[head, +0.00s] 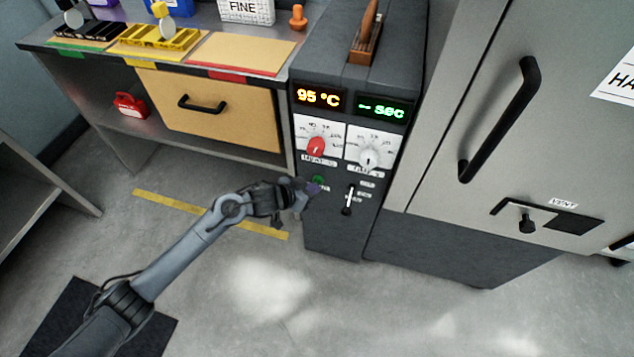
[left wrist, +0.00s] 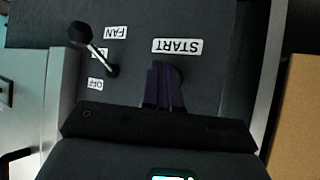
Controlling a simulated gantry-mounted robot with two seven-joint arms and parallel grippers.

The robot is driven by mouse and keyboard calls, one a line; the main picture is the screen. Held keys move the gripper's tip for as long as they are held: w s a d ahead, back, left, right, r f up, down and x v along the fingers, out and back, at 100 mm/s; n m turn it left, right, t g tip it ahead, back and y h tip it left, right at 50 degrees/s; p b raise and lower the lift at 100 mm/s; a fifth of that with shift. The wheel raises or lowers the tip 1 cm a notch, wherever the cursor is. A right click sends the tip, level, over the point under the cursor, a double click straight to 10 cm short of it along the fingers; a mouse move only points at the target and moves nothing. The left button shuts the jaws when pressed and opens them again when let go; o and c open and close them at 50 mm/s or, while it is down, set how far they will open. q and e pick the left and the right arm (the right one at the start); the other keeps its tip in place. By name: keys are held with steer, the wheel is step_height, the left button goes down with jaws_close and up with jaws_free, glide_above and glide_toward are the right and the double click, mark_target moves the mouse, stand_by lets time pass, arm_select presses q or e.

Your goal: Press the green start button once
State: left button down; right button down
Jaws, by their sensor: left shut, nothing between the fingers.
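The green start button (head: 318,180) is on the front of the dark control panel (head: 325,222), below the red dial. My left gripper (head: 312,188) is shut and empty, with its fingertips right at the button's lower edge in the head view. In the left wrist view its purple fingers (left wrist: 164,84) point at the panel just beside the START label (left wrist: 177,46), which appears upside down. The fingers hide the button there, so I cannot tell whether they touch it. My right gripper is not in view.
Beside the button is a fan lever switch (head: 348,200), also in the left wrist view (left wrist: 92,48). Above are a red dial (head: 316,146), a white dial (head: 368,158) and displays reading 95 °C and "-- sec". A drawer bench (head: 240,135) stands left, a grey cabinet (head: 440,190) right.

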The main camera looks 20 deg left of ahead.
arm_select(q)
steer(key=shift+w, duration=0.3)
stand_by(0.5)
steer(key=shift+s+p, duration=1)
steer(key=s+p, duration=0.4)
steer(key=s, duration=0.1)
steer(key=shift+d, duration=0.15)
